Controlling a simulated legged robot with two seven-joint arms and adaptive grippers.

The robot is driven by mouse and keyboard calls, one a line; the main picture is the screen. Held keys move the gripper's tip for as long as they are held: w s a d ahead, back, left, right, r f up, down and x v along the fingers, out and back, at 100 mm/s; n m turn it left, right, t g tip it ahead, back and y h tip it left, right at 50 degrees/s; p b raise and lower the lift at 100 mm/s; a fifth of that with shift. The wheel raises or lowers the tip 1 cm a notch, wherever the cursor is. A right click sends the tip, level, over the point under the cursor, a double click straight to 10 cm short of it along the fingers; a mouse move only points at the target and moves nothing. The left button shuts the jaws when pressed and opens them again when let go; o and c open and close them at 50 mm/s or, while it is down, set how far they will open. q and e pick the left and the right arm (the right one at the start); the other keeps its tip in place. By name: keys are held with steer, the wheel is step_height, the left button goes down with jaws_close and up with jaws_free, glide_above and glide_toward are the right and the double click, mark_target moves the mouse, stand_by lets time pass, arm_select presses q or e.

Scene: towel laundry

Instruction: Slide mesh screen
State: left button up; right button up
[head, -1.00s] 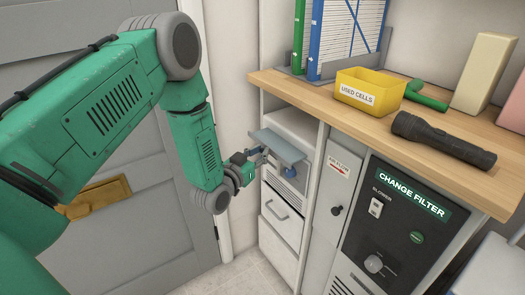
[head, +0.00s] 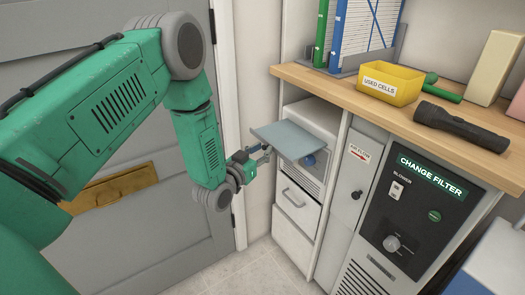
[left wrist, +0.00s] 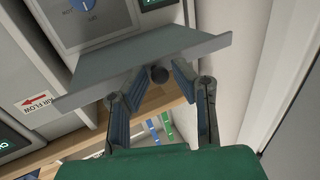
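A flat grey panel (head: 288,140), which looks like the mesh screen, sticks out from the upper part of the narrow white unit under the counter. No mesh pattern can be made out. My left gripper (head: 264,152) is at the panel's outer edge. My right gripper is not in view.
A wooden counter (head: 345,92) overhangs the unit and carries a yellow bin (head: 392,84) and a flashlight (head: 460,127). White drawers (head: 295,204) lie below the panel. A grey door (head: 110,235) stands at left. The floor between door and unit is clear.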

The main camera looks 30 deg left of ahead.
arm_select(q)
steer(key=shift+s, duration=0.2)
steer(key=s, duration=1.1)
steer(key=shift+s, duration=0.3)
steer(key=shift+d+f, duration=0.1)
steer(key=s+d+f+g+h+p, duration=0.1)
steer(key=s+d+f+g+p, duration=0.1)
steer(key=s+d+f+g, duration=0.5)
steer(key=s+f+g, duration=0.1)
steer(key=s, duration=0.5)
steer(key=s+d+f+g+p, duration=0.1)
steer(key=s+f+g, duration=0.2)
steer(key=s+g, duration=0.2)
steer(key=s+f+g+y+p, duration=0.1)
steer(key=s+f+g, duration=0.2)
steer(key=s, duration=0.6)
steer(key=shift+d+f+m+g, duration=0.15)
steer(key=shift+d+m+g, duration=0.2)
steer(key=shift+g, duration=0.35)
